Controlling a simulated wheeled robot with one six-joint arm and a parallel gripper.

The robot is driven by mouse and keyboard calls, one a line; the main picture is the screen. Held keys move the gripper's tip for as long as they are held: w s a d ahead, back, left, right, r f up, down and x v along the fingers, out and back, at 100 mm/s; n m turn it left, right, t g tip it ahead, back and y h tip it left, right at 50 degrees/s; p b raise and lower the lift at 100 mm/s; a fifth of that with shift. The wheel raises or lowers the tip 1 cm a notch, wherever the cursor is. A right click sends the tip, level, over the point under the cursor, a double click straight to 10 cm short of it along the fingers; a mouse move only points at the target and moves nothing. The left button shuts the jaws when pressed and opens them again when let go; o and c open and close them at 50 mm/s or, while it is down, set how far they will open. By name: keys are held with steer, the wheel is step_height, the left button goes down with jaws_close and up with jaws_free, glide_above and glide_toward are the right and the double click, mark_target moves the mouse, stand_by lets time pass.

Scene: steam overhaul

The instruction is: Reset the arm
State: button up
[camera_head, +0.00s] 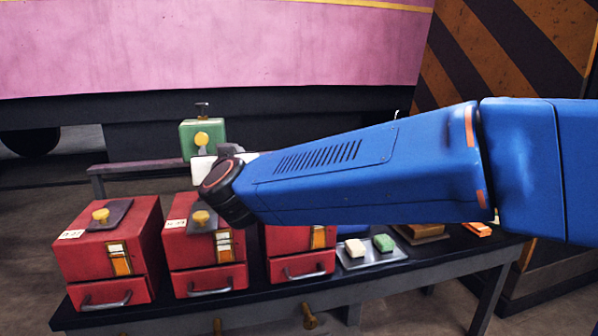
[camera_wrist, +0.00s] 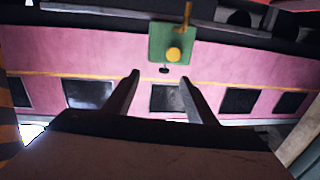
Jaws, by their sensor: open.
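My blue arm reaches in from the right in the head view, above the bench. Its dark wrist hangs over the red boxes, and the gripper fingers are hidden there behind the wrist. In the wrist view my gripper (camera_wrist: 158,82) shows two dark fingers spread apart with nothing between them. A green box with a yellow round knob (camera_head: 203,138) stands behind the wrist in the head view. It also shows in the wrist view as a green block (camera_wrist: 173,43) beyond the fingertips, apart from them.
Red boxes with drawers, left (camera_head: 107,252), middle (camera_head: 205,247) and right (camera_head: 300,254), stand on the dark bench (camera_head: 440,253). A tray (camera_head: 371,262) holds a cream block (camera_head: 355,248) and a green block (camera_head: 384,243). A pink carriage (camera_head: 220,45) and striped panel (camera_head: 520,50) stand behind.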

steer(key=s+d+f+g, duration=0.2)
steer(key=d+f, duration=0.1)
steer(key=d, duration=0.5)
steer(key=s+d+f+n+g, duration=0.1)
steer(key=s+d+f, duration=0.15)
steer(key=d, duration=0.55)
steer(key=s+d+f+g, duration=0.1)
steer(key=d+f+g, duration=0.15)
steer(key=d, duration=0.55)
steer(key=s+d+f+m+g+h, duration=0.2)
steer(key=s+d+f+g+h, duration=0.1)
steer(key=s+d+f, duration=0.7)
steer(key=s+d+f+m+g+h, duration=0.3)
steer(key=s+d+f, duration=0.7)
steer(key=s+d, duration=0.4)
steer(key=shift+d+h, duration=0.3)
steer(key=shift+d, duration=0.55)
